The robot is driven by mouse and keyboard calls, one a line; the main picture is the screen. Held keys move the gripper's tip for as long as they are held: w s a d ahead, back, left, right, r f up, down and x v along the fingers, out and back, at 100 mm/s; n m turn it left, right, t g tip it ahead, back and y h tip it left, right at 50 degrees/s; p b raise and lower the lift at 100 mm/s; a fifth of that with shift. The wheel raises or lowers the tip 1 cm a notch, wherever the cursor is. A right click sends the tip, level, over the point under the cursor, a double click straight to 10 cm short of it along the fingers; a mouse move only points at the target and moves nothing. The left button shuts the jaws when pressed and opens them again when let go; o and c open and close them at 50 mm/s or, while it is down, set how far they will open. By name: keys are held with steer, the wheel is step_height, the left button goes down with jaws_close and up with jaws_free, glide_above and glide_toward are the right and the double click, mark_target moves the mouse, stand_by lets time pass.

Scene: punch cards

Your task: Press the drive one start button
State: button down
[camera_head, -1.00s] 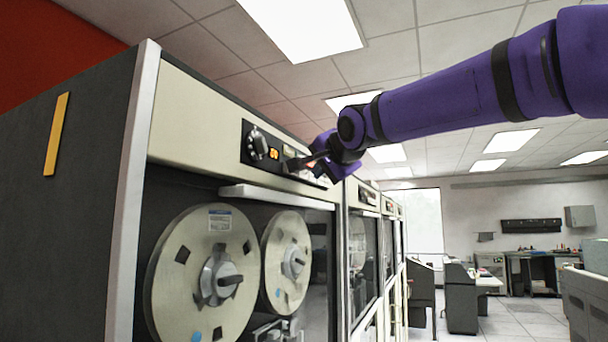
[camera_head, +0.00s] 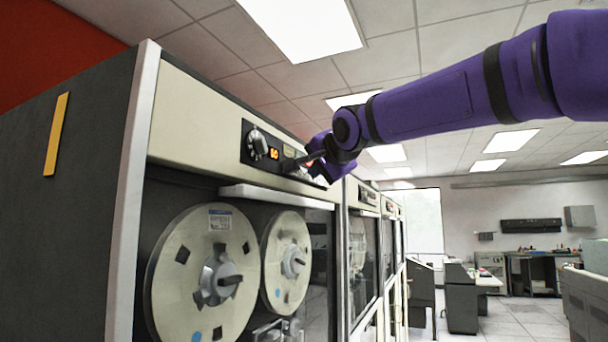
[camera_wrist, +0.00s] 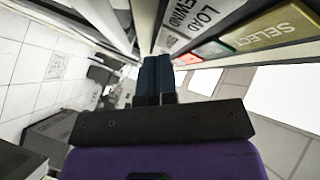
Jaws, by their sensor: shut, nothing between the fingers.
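The tape drive's control panel (camera_head: 262,150) is a dark strip with a knob, a lit orange display and a row of buttons, high on the nearest cabinet. My gripper (camera_head: 312,158) is at the right part of this strip, over the buttons. In the wrist view its fingers (camera_wrist: 154,72) are shut together and empty, close to the button row. That view shows a white LOAD REWIND button (camera_wrist: 197,18), a red button (camera_wrist: 187,59), a green button (camera_wrist: 213,49) and a yellow SELECT button (camera_wrist: 273,34). No START label is legible, and I cannot tell whether the fingertips touch a button.
The nearest cabinet has two tape reels (camera_head: 205,277) behind its front, below a pale ledge (camera_head: 277,196). More cabinets (camera_head: 362,255) stand in a row beyond it. Open floor (camera_head: 520,318) lies to the right, with desks and equipment at the back.

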steer(key=shift+w+a, duration=0.15)
steer(key=shift+a, duration=0.4)
stand_by(0.8)
stand_by(0.3)
steer(key=shift+s+d, duration=0.3)
steer(key=shift+d, duration=0.6)
steer(key=d, duration=0.1)
steer(key=s+d, duration=0.1)
steer(key=d, duration=0.2)
steer(key=shift+s+d, duration=0.4)
stand_by(0.6)
